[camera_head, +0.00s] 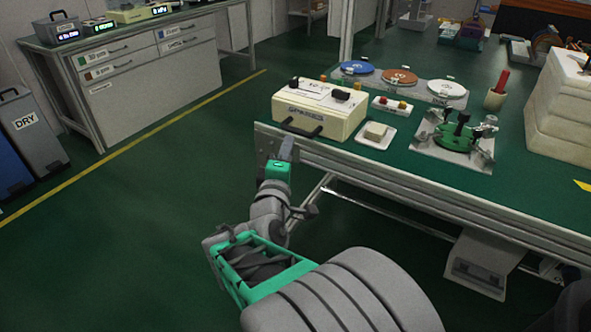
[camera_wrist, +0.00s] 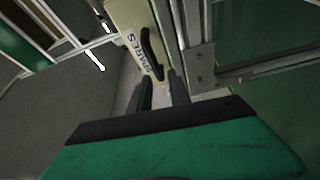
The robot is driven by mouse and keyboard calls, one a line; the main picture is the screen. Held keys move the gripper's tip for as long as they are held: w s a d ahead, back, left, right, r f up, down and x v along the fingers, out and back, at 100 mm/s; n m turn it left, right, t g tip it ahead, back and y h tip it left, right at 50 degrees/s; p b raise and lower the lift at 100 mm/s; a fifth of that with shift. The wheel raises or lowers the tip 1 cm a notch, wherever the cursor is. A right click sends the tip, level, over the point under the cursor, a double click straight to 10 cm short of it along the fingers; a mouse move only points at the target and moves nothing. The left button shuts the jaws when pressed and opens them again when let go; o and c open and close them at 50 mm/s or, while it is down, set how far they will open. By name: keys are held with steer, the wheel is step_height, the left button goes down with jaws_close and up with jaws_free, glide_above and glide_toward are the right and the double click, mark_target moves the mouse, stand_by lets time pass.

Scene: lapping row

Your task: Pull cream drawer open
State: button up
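The cream drawer unit (camera_head: 318,112) sits on the near left corner of the green bench, with a black bar handle (camera_head: 302,127) low on its front. The drawer looks shut. In the wrist view its cream front (camera_wrist: 130,20) shows tilted, with a SPARES label and the black handle (camera_wrist: 152,52). My gripper (camera_head: 287,146) is just in front of and below the handle, near the bench edge. In the wrist view my gripper's fingers (camera_wrist: 161,82) are apart, with the handle's near end just beyond the tips. I cannot tell whether they touch it.
A bench rail (camera_head: 400,182) runs beside my gripper. On the bench are a small cream block on a white tray (camera_head: 375,135), a button box (camera_head: 392,105), a green fixture (camera_head: 455,137) and coloured discs (camera_head: 399,76). The floor to the left (camera_head: 130,200) is clear.

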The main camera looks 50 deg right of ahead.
mark_target(296, 131)
steer(key=shift+n+t+h, duration=0.3)
steer(key=shift+n+h, duration=0.3)
steer(key=shift+n, duration=0.3)
steer(key=x, duration=0.7)
steer(key=shift+s+d, duration=0.25)
steer(key=shift+d, duration=0.25)
jaws_close()
steer(key=shift+f, duration=0.1)
